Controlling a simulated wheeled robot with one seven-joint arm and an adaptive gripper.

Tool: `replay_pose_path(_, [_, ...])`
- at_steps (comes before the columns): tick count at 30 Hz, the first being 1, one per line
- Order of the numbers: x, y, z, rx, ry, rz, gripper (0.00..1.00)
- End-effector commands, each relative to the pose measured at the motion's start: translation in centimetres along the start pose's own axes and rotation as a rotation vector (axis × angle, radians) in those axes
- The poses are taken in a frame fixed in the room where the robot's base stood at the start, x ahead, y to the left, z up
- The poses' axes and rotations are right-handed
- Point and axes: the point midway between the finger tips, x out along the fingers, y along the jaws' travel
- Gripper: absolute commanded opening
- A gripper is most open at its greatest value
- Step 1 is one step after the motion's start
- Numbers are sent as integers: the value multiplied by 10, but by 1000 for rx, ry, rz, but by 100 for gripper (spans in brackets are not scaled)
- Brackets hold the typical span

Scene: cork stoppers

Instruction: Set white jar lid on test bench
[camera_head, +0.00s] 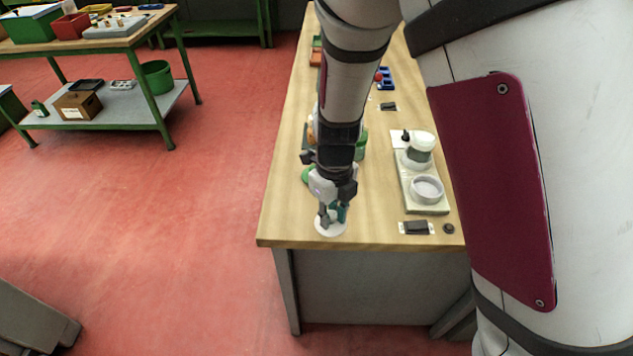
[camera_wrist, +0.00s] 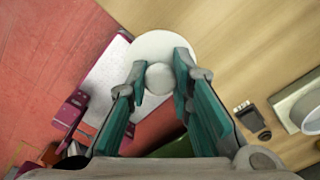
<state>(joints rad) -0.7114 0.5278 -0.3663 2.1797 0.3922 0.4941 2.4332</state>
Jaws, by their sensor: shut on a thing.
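The white round lid (camera_head: 329,229) is at the near left corner of the wooden bench (camera_head: 375,228) in the head view. In the wrist view the lid (camera_wrist: 165,44) shows as a white disc with a round knob (camera_wrist: 160,79) at its middle. My gripper (camera_head: 335,212) points down over it. In the wrist view the teal-padded fingers of my gripper (camera_wrist: 160,74) are shut on the knob. The lid overlaps the bench's edge in the wrist view. I cannot tell whether its underside touches the bench top.
A pale board (camera_head: 424,204) right of my gripper bears a round dish (camera_head: 427,188) and a white-topped jar (camera_head: 421,143). A dark block (camera_head: 416,228) and small black disc (camera_head: 449,228) lie near the front edge. Green and orange things behind my gripper are partly hidden. Bare wood lies between lid and board.

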Motion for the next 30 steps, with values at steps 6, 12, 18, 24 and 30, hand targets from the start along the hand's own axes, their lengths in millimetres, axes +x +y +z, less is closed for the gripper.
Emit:
replay_pose_path(6, [6, -13, 50, -2, 0, -1, 2])
replay_pose_path(12, [8, -19, 75, -1, 0, 0, 2])
replay_pose_path(18, [9, -22, 86, -1, 1, 0, 2])
replay_pose_path(24, [38, -21, 85, 0, 4, 2, 2])
replay_pose_path(30, [43, -21, 86, -1, -1, 0, 2])
